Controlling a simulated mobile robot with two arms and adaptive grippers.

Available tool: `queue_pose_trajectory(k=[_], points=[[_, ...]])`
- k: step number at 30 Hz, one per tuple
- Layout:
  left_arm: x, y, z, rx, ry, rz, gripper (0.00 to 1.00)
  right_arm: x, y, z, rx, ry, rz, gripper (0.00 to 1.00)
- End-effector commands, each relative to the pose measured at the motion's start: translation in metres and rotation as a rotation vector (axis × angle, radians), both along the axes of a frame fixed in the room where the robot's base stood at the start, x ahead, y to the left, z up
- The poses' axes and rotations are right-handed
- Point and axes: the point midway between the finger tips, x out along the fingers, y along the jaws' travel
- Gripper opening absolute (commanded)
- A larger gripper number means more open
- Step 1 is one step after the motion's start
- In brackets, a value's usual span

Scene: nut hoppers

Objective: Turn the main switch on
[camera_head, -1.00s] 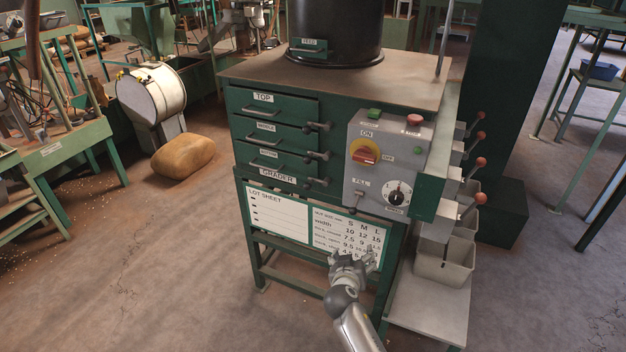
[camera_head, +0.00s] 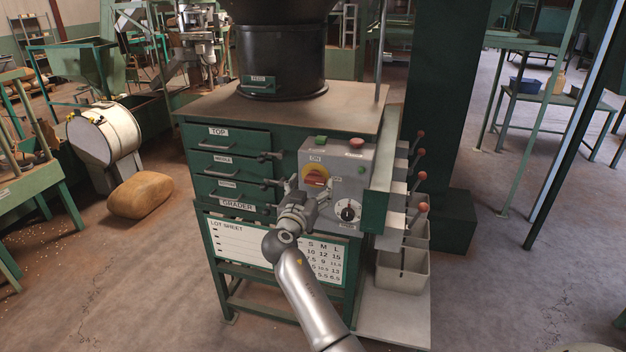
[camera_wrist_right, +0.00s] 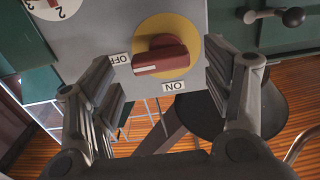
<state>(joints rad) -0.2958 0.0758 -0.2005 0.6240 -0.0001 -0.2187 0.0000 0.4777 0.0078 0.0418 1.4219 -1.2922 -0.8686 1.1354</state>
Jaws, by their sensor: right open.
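The main switch (camera_head: 316,177) is a red knob on a yellow disc on the grey control panel (camera_head: 352,158), with ON above and OFF to its right in the head view. In the right wrist view the red knob (camera_wrist_right: 160,56) lies sideways, its white-marked end towards the OFF label (camera_wrist_right: 121,59); the ON label (camera_wrist_right: 174,86) is below it. My right gripper (camera_head: 306,190) is open in front of the switch and hides part of it in the head view. In the wrist view its fingers are on both sides of the knob, apart from it. My left gripper is out of view.
A selector dial (camera_head: 348,210) and green and red buttons (camera_head: 356,142) share the panel. Drawer handles and latches (camera_head: 270,157) are close on the left. Red-knobbed levers (camera_head: 420,178) stick out on the right above grey bins (camera_head: 402,272). A black hopper (camera_head: 270,60) stands on top.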

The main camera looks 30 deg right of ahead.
Motion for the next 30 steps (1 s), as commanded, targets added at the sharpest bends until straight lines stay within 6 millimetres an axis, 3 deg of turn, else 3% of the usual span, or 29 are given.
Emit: queue_pose_trajectory(k=[6,17,28,30], points=[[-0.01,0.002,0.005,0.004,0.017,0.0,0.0,0.013,-0.015,0.001,-0.001,0.001,0.0,0.73],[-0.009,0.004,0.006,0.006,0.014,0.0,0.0,0.016,-0.018,-0.001,0.001,0.001,0.001,0.73],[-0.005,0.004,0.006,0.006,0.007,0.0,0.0,0.015,-0.018,-0.001,0.001,0.001,0.001,0.28],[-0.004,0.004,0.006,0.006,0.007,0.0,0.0,0.016,-0.017,-0.001,0.0,0.001,0.001,0.28]])
